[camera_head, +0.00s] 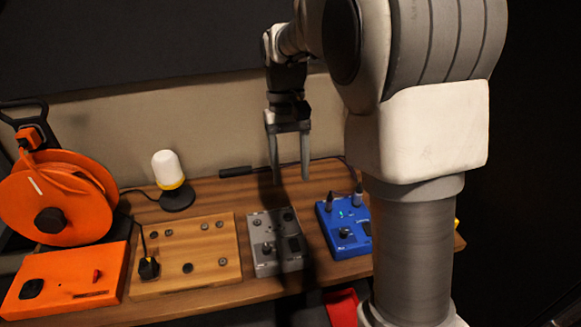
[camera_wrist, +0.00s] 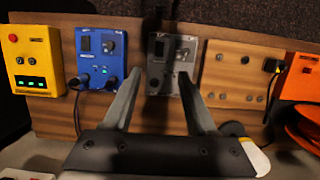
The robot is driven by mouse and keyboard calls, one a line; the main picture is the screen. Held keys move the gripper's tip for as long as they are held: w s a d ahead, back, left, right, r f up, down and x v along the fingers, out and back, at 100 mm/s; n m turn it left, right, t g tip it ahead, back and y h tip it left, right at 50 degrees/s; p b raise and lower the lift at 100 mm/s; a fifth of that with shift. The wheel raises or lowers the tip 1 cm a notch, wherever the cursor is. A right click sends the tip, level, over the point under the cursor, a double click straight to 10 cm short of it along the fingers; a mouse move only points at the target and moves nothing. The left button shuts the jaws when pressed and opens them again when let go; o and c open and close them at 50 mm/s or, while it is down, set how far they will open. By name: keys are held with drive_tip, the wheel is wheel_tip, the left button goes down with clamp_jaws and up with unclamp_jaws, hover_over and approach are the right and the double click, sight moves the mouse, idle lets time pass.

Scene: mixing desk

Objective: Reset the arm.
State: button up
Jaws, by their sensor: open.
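My gripper (camera_head: 289,160) hangs fingers-down above the back of the desk in the head view, its two fingers apart with nothing between them. It is over and a little behind the grey box (camera_head: 276,243), clear of the desk top. In the wrist view my gripper (camera_wrist: 166,85) shows both fingers spread, with the grey box (camera_wrist: 169,62) between and beyond their tips. My arm reaches in from the upper right of the head view, and my column hides the right part of the desk there.
On the desk (camera_head: 205,297) stand an orange box (camera_head: 68,283), a wooden panel (camera_head: 185,250) with a black plug, a blue box (camera_head: 345,228) and a white-domed lamp (camera_head: 168,170). An orange cable reel (camera_head: 58,200) stands at left. The wrist view also shows a yellow box (camera_wrist: 33,60).

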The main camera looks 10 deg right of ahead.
drive_tip(key=s+r+t, duration=0.2)
drive_tip(key=s+t, duration=0.2)
drive_tip(key=s, duration=0.5)
drive_tip(key=s+d+r+t, duration=0.1)
drive_tip(key=s+r+t, duration=0.2)
drive_tip(key=s, duration=0.6)
drive_tip(key=shift+s+d+r+t, duration=0.15)
drive_tip(key=shift+s+d+t, duration=0.1)
drive_tip(key=shift+t, duration=0.55)
